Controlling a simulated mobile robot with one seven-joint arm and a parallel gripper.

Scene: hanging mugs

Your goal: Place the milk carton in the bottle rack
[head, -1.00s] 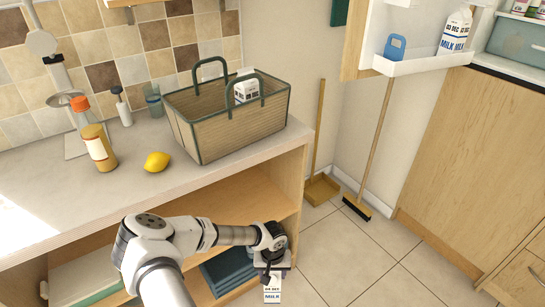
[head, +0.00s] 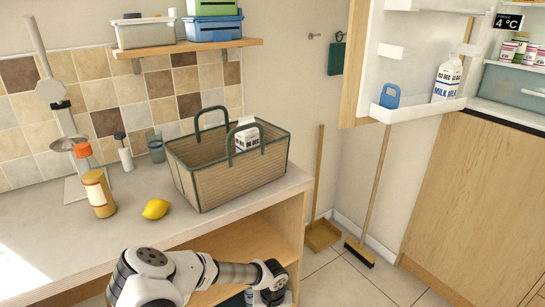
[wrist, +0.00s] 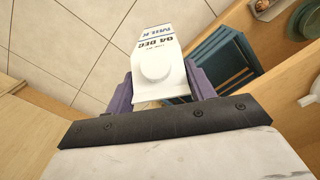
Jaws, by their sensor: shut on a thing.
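My gripper (wrist: 163,88) is shut on a white milk carton (wrist: 158,50) with blue lettering and a round cap; purple fingers sit on both sides of it. In the head view my gripper (head: 272,290) is at the bottom edge, in front of the counter's right end, and the held carton is mostly hidden or cut off. The bottle rack is the white shelf (head: 425,107) on the open fridge door at upper right, far from my gripper. Another milk carton (head: 447,80) stands in it, right of a blue object (head: 390,96).
A woven basket (head: 215,172) holding another milk carton (head: 247,135) stands on the counter, near a lemon (head: 155,209) and a sauce bottle (head: 98,193). A broom (head: 372,205) and dustpan (head: 322,234) lean below the fridge door.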

